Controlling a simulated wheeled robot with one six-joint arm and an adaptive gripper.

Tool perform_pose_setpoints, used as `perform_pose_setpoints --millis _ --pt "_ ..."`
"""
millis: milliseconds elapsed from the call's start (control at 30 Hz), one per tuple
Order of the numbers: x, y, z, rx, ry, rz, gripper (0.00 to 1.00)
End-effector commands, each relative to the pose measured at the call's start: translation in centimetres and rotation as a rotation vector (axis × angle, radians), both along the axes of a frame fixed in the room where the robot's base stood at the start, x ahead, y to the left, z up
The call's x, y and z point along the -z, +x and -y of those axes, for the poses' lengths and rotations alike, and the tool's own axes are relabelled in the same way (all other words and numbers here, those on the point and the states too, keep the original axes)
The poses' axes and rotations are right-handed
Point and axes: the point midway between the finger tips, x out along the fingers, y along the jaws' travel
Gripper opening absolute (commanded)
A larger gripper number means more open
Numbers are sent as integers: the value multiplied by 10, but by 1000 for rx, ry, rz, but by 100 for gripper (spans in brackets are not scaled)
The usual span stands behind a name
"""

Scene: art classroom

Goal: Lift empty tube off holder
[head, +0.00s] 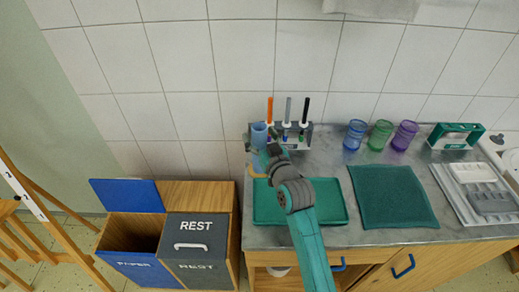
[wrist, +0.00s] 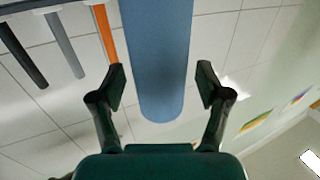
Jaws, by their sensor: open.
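A blue tube (head: 259,134) stands at the left end of a small grey holder (head: 296,136) against the tiled wall, in the head view. My gripper (head: 261,147) is in front of it and partly hides its lower part and base. In the wrist view the tube (wrist: 157,60) runs down between the two dark fingers of my gripper (wrist: 162,85). The fingers are open, one on each side, with a visible gap to the tube. I cannot see inside the tube from here.
Orange, grey and black sticks (head: 304,111) rise from the holder beside the tube. A green tray (head: 332,205) lies under my arm. Blue, green and purple glasses (head: 380,134) and a green cloth (head: 392,196) are to the right. An open blue-lidded bin (head: 127,195) stands below left.

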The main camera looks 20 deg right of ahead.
Motion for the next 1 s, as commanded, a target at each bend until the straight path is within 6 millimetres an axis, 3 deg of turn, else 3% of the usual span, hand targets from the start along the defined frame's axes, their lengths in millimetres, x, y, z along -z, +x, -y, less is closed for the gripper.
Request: perform_pose_setpoints --millis 267,467,1000 --pt "1 3 0 0 0 -1 76" --pt "0 3 0 0 0 -1 30" --pt "-9 4 0 0 -1 3 30"
